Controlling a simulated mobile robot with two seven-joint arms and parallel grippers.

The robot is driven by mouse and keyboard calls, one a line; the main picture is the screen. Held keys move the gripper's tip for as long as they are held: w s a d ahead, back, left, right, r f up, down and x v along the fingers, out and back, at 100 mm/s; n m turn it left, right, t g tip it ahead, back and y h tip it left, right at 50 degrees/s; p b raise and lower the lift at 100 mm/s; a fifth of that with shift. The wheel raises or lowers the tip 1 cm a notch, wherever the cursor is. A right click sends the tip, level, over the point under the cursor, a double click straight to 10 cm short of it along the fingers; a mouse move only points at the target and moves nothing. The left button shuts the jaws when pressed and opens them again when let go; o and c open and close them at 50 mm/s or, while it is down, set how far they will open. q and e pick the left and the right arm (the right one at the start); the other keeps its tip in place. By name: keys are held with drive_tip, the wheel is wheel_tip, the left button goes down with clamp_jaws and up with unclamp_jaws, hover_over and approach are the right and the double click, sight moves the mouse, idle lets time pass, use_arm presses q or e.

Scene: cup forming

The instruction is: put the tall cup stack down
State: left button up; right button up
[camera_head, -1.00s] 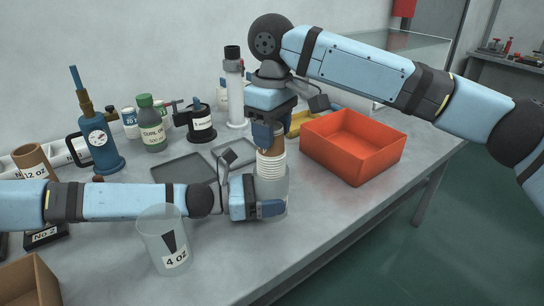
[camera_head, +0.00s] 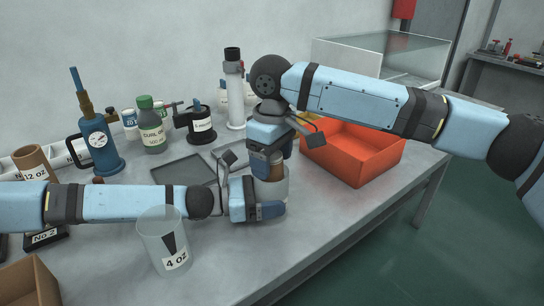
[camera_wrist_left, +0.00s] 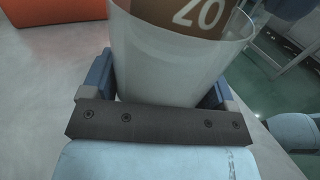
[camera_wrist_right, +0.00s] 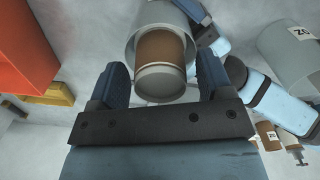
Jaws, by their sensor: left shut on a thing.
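The tall cup stack (camera_head: 267,169), brown with pale rims, stands inside a clear container (camera_head: 286,184) near the table's front edge. My left gripper (camera_head: 262,208) is shut around the container's side. My right gripper (camera_head: 268,158) is above, pointing down at the stack's top. In the right wrist view its fingers are spread either side of the stack (camera_wrist_right: 162,50), with small gaps showing. The stack's lower part is hidden.
An orange bin (camera_head: 352,155) stands close on the right. A clear "4 oz" container (camera_head: 160,243) stands in front of my left forearm. A dark flat tray (camera_head: 183,171), a green-capped bottle (camera_head: 151,125) and a blue gauge device (camera_head: 98,145) are behind. The front right table is clear.

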wheel_tip(320, 180, up, 12)
drive_tip(key=shift+r, duration=0.2)
idle(0.5)
use_arm(q)
drive_tip(key=o, duration=0.8)
drive_tip(key=shift+a, duration=0.1)
